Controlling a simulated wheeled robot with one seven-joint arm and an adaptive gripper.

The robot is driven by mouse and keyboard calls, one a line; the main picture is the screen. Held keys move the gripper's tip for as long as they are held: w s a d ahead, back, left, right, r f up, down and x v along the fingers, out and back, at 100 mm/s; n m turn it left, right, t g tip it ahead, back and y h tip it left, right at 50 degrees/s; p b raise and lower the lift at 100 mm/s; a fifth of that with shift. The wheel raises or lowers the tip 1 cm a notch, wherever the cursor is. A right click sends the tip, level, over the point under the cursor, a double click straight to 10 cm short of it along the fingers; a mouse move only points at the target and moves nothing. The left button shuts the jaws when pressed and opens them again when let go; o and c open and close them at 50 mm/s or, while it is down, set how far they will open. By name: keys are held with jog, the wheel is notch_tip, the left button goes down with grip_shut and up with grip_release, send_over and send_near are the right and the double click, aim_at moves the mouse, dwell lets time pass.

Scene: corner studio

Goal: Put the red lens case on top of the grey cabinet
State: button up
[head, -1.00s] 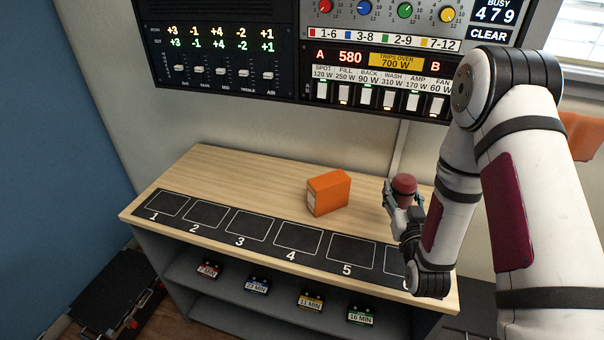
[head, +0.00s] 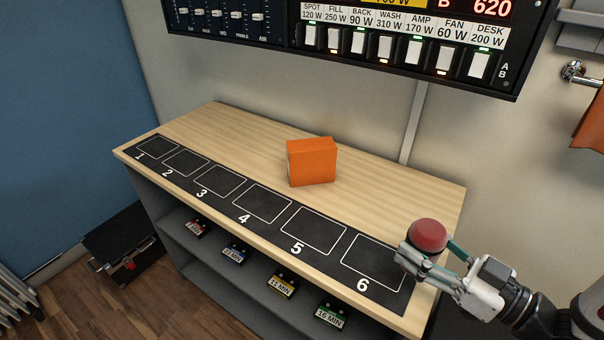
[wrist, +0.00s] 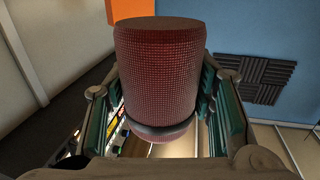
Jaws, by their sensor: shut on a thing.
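The red lens case (head: 428,236) is a dark red cylinder, upright in my gripper (head: 430,254). In the wrist view the red lens case (wrist: 160,75) fills the middle, with a woven surface and a dark band near its lower end. A finger closes on each side of it. In the head view it appears over the right end of the wooden counter, beside square 6; its height above the counter is hard to tell. The counter's unit has grey sides and shelves (head: 190,255). I cannot tell whether this unit is the grey cabinet.
An orange box (head: 312,162) stands on the wooden counter top (head: 240,135). A black strip (head: 225,197) with numbered squares runs along the front edge. Several small labelled cases, one yellow (head: 281,286), sit on the shelf below. A switch panel (head: 400,50) hangs above.

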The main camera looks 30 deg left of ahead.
jog(key=shift+s+d+f+n+g, duration=0.1)
jog(key=shift+s+d+n+g, duration=0.3)
jog(key=shift+s+d+g, duration=0.2)
jog(key=w+b, duration=0.1)
jog(key=w, duration=0.4)
jog(key=w+f+b, duration=0.1)
jog(key=w, duration=0.4)
jog(key=w+b, duration=0.1)
jog(key=w, duration=0.5)
jog(key=shift+d+f, duration=0.25)
jog(key=shift+d, duration=0.1)
notch_tip(320, 180, down, 3)
jog(key=shift+f+b, duration=0.2)
jog(key=shift+b, duration=0.45)
jog(key=shift+f, duration=0.1)
jog(key=o, duration=1.4)
jog(key=shift+f, duration=0.1)
